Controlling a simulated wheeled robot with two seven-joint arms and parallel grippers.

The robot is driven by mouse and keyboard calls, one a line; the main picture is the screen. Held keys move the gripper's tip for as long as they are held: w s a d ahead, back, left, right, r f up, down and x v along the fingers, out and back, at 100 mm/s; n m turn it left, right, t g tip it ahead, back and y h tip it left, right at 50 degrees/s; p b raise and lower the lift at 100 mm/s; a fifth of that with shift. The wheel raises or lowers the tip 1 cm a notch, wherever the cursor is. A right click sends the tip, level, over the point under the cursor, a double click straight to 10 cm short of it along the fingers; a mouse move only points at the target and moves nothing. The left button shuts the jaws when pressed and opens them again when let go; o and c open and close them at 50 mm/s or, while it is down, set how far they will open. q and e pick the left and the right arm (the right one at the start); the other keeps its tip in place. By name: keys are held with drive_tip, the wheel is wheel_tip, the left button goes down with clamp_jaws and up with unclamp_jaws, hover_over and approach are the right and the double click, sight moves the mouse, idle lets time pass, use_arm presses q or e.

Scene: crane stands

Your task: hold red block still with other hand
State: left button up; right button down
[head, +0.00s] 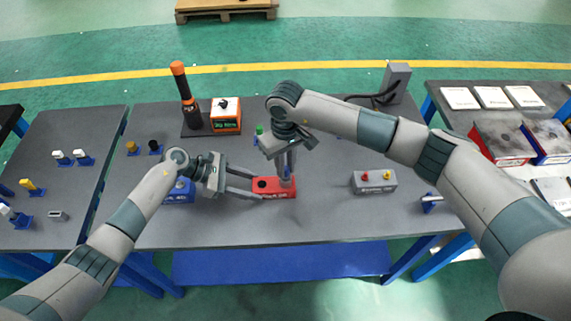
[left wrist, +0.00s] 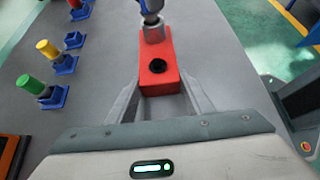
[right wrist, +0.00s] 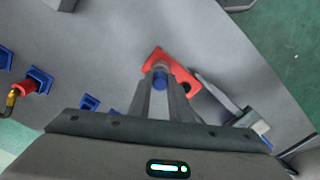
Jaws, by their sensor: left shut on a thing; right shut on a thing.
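The red block (head: 274,189) lies on the middle table near its front edge, with a dark round hole (left wrist: 158,66) in its top. My left gripper (head: 250,189) is shut on the red block, its fingers along the block's two sides in the left wrist view (left wrist: 160,95). My right gripper (head: 286,170) points down over the block's right end, shut on a grey and blue peg. The peg's grey cylinder (left wrist: 152,33) stands upright at the block's far end, and its blue part (right wrist: 160,79) shows between the right fingers. Whether it sits in a hole is hidden.
A blue block (head: 179,192) lies behind my left forearm. A grey block with red and yellow pegs (head: 374,182) stands to the right. An orange and white box (head: 226,117) and a black-and-orange post (head: 186,95) stand at the back. The table front is clear.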

drive_tip(key=shift+f, duration=0.65)
drive_tip(key=c, duration=1.5)
unclamp_jaws()
drive_tip(key=shift+c, duration=0.2)
drive_tip(key=shift+r, duration=2.5)
wheel_tip(320, 180, up, 12)
